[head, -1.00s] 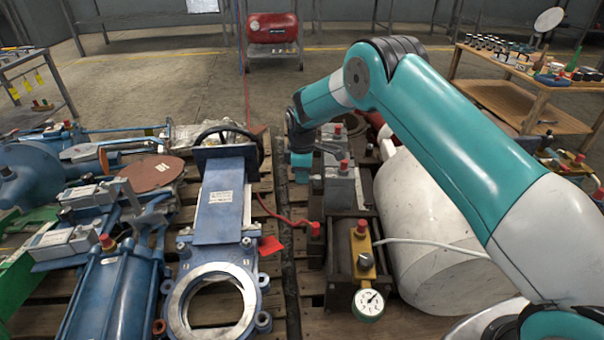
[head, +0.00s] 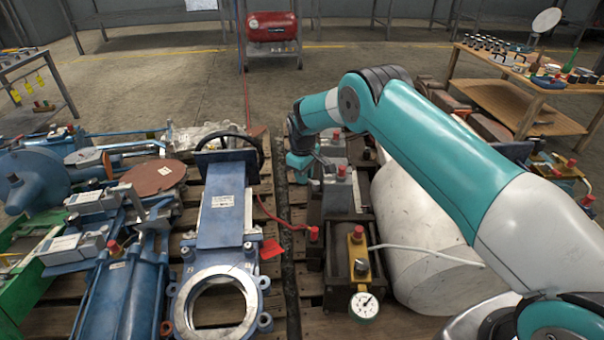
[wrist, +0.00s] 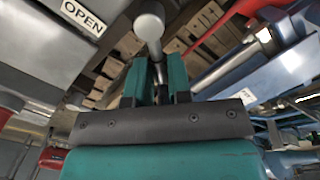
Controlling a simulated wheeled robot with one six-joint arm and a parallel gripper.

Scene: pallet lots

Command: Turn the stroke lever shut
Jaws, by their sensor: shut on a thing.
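In the wrist view a pale grey lever with a rounded knob end (wrist: 150,27) stands between the two teal fingers of my gripper (wrist: 160,72). The fingers are shut on its shaft, and the knob sticks out beyond them. A white label reading OPEN (wrist: 82,17) is on a grey body to the left of the lever.
A brass fitting with a pressure gauge (head: 364,306) and a large white cylinder (head: 420,225) lie to the right. A red hose runs between the pallets.

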